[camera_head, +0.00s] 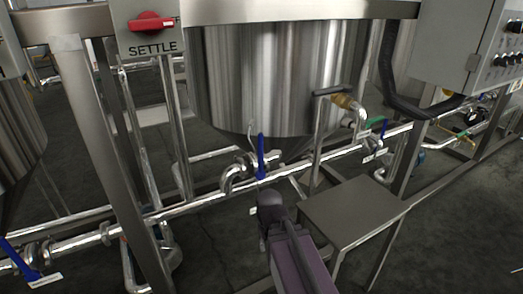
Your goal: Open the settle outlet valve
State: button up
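A steel tank (270,75) stands in the middle, below a grey box labelled SETTLE (150,30) with a red rotary handle (150,22). Under the tank, a curved outlet pipe (232,175) carries a valve with a blue lever (261,157). The lever points nearly straight up; which setting this is, I cannot tell. A small white tag hangs near it, too small to read. My purple and dark grey arm reaches up from the bottom, its dark end just below the blue lever in the picture. I cannot make out any gripper fingers.
A steel step or small table (352,212) stands right of my arm. A long horizontal pipe (200,205) crosses below the tank. Other blue levers show at lower left (20,262) and right (383,130). A steel post (110,150) stands left; a control box (465,40) hangs upper right.

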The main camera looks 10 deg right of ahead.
notch_tip(320, 180, up, 22)
jog(key=p, duration=2.1)
jog(key=shift+f, duration=0.15)
